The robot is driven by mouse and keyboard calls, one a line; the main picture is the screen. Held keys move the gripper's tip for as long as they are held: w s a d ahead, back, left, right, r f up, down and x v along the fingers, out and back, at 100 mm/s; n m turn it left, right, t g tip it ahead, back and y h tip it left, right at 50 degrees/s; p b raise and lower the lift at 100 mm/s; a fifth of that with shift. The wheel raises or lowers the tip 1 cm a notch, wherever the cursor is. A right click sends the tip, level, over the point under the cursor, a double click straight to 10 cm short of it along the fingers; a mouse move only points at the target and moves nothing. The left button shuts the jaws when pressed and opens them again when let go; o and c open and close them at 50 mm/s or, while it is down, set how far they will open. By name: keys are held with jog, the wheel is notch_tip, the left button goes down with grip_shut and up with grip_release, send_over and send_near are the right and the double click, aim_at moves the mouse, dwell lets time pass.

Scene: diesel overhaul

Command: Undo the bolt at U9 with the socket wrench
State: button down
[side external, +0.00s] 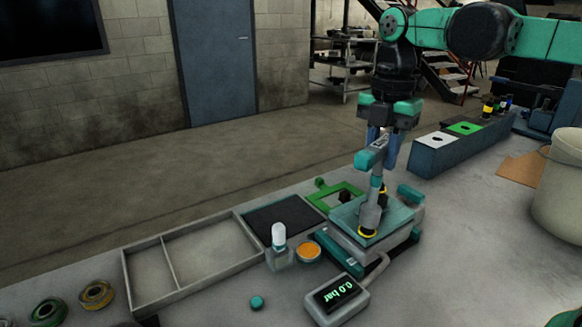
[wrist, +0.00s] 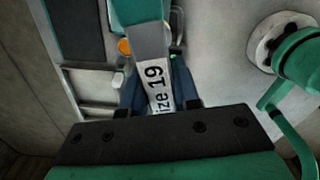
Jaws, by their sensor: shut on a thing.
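The socket wrench (side external: 372,205) stands about upright, with a teal head and a grey shaft. My gripper (side external: 389,160) is shut on its upper part. In the wrist view its label (wrist: 157,88) reads "ize 19", partly cut off, between my blue fingers. In the side view the wrench's lower end reaches a yellow ring (side external: 367,233) on the teal-topped block (side external: 345,222). I cannot tell whether it touches or seats there. A second yellow ring (side external: 383,188) shows behind the shaft. The bolt at U9 is hidden or too small to make out, and no U9 mark is readable.
A gauge (side external: 337,298) reading 0.0 bar stands in front of the block. A green frame (side external: 318,198), dark mat (side external: 275,222), white-capped bottle (side external: 279,236) and orange dish (side external: 307,251) lie left. A divided tray (side external: 150,246) is farther left. A bucket (side external: 557,190) stands right.

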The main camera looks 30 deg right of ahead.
jog(key=m, duration=0.8)
jog(key=shift+m, duration=0.3)
jog(key=m, duration=1.2)
jog(key=shift+m, duration=0.3)
jog(key=m, duration=0.4)
jog(key=shift+a, duration=0.1)
jog(key=m, duration=0.8)
jog(key=shift+f, duration=0.1)
